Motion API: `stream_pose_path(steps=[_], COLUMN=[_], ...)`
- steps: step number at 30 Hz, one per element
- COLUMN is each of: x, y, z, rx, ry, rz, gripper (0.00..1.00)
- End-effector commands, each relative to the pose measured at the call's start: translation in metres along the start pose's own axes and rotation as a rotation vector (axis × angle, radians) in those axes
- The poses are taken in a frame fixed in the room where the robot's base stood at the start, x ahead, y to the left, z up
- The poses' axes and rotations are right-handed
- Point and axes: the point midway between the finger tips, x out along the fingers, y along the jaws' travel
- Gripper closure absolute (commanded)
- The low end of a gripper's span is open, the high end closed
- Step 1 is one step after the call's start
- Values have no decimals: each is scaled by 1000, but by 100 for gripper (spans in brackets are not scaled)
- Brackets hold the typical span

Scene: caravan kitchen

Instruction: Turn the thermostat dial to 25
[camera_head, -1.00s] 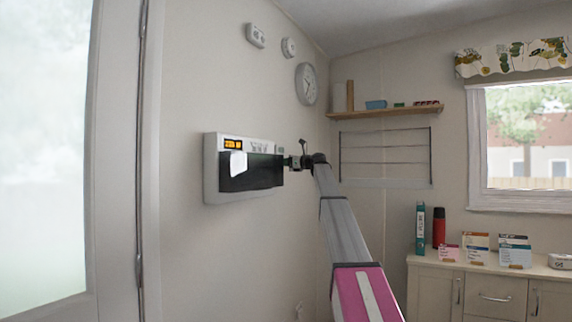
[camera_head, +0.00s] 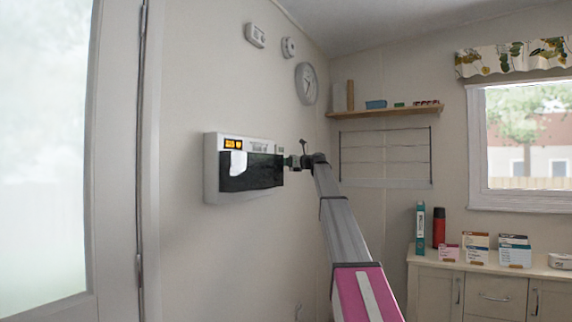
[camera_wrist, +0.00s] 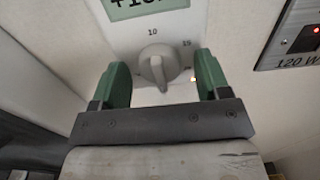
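The thermostat dial (camera_wrist: 158,66) is a round grey knob with a raised pointer ridge on a pale panel, in the upper middle of the wrist view. The ridge runs nearly up and down in the picture, tilted slightly. A "10" mark shows above it and another number, blurred, at upper right. A green display (camera_wrist: 146,6), cut off by the top edge, reads "+1" and more. My gripper (camera_wrist: 161,64) is open, with one green finger on each side of the dial and visible gaps between. In the head view, my gripper (camera_head: 291,162) is small at the wall.
A white wall unit (camera_head: 211,170) with an orange display and black front is beside my gripper in the head view. A panel (camera_wrist: 291,38) with a red light and "120 W" is at right in the wrist view. A shelf (camera_head: 385,110) and drying rack (camera_head: 385,158) are behind.

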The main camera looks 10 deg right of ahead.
Motion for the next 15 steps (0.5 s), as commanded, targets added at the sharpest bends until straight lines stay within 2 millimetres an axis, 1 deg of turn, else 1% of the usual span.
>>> stream_pose_path(steps=[5,8,11,15], x=[-2,-8,-19,-42], y=[0,0,1,1], z=[0,0,0,0], rx=[0,0,-1,-1], ry=[-1,-1,-1,-1], rz=[0,0,-1,-2], gripper=[31,31,31,31])
